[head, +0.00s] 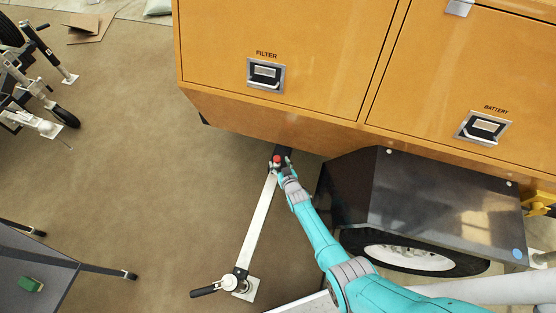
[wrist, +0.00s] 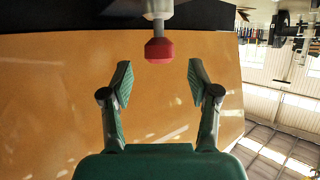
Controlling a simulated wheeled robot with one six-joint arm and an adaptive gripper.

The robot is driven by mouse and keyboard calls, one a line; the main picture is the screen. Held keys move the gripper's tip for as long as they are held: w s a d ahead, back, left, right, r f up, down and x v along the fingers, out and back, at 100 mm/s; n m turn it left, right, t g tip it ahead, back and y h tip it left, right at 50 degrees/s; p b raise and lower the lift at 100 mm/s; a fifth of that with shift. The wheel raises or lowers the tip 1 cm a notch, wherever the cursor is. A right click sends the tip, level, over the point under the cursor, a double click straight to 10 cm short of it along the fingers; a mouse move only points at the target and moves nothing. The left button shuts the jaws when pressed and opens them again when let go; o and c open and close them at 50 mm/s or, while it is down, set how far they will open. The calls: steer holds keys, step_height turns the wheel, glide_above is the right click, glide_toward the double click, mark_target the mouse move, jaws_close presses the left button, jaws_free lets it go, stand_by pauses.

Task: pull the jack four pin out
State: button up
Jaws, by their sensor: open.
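A jack pin with a red knob (head: 277,159) sits at the inner end of a pale outrigger leg (head: 258,220), below the orange cabinet's lower edge. In the wrist view the red knob (wrist: 159,50) hangs from a pale metal stem (wrist: 158,8) at top centre. My gripper (wrist: 160,75) is open, with one green-padded finger on each side and the knob just beyond the fingertips, midway between them. The fingers do not touch it. In the head view my gripper (head: 284,168) is at the knob and partly covers the pin's base. No number label on the jack is readable.
The orange cabinet (head: 300,120) has FILTER and BATTERY doors. A dark fender (head: 440,190) over a wheel (head: 410,256) stands right of my arm. The leg ends in a foot with a black-handled crank (head: 205,290). The floor left of the leg is open.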

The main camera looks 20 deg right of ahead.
mark_target(277, 160)
steer(key=shift+x, duration=1.5)
jaws_close()
